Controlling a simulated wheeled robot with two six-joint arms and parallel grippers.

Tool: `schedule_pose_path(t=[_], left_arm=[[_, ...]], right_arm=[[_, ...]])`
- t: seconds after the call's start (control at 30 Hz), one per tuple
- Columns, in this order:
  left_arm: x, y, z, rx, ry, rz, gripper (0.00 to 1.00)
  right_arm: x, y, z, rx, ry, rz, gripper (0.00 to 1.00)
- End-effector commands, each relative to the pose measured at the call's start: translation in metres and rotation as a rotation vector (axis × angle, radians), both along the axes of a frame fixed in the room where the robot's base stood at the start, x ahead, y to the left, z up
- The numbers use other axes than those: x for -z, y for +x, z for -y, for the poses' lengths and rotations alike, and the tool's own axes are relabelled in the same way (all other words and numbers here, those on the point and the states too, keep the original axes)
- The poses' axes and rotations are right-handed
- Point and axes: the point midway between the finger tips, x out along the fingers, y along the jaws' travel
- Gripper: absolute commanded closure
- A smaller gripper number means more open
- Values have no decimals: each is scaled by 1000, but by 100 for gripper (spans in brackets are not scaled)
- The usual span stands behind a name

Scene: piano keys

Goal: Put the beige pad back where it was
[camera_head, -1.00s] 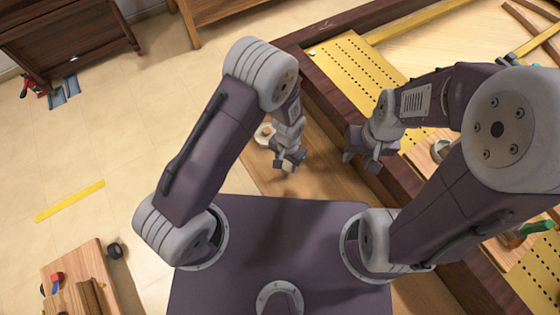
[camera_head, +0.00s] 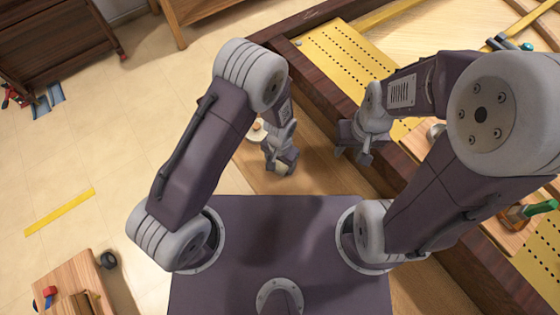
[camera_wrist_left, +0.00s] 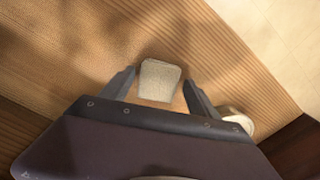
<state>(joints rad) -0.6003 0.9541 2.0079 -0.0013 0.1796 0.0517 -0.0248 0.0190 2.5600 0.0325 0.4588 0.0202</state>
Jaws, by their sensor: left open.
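The beige pad (camera_wrist_left: 159,80) is a small, pale, slightly tapered block in the left wrist view. It is on or just above the wooden board and lies between the fingertips of my left gripper (camera_wrist_left: 158,85). Gaps show between the pad and both fingers, so the gripper is open around it, not clamped. In the head view my left gripper (camera_head: 281,168) points down over the wooden board, with a beige patch at its tips. My right gripper (camera_head: 353,156) hangs near the bench edge, its fingers apart and nothing visible between them.
A pale round piece (camera_head: 257,132) sits on the wooden board (camera_head: 310,178) beside my left gripper; it also shows in the wrist view (camera_wrist_left: 236,121). The dark bench frame (camera_head: 325,120) and a perforated yellow plate (camera_head: 345,55) lie to the right. Open tiled floor (camera_head: 80,160) is left.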

Motion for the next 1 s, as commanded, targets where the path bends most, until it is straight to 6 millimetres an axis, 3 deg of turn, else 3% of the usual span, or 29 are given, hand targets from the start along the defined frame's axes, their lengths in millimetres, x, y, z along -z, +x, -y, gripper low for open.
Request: schedule_pose_path(t=[0.17, 0.4, 0.6, 0.77, 1.0], left_arm=[[-19, 1, 1, 0, -2, 3, 30], [-76, 1, 1, 0, -3, 5, 30], [-112, 1, 1, 0, -2, 3, 30], [-123, 0, 0, 0, 0, 0, 30], [-124, 0, 0, 0, 0, 0, 30]], right_arm=[[-4, 0, 0, 0, 0, 0, 64], [-9, 0, 0, 0, 0, 0, 64], [-12, 0, 0, 0, 0, 0, 64], [-13, 0, 0, 0, 0, 0, 64], [-13, 0, 0, 0, 0, 0, 64]])
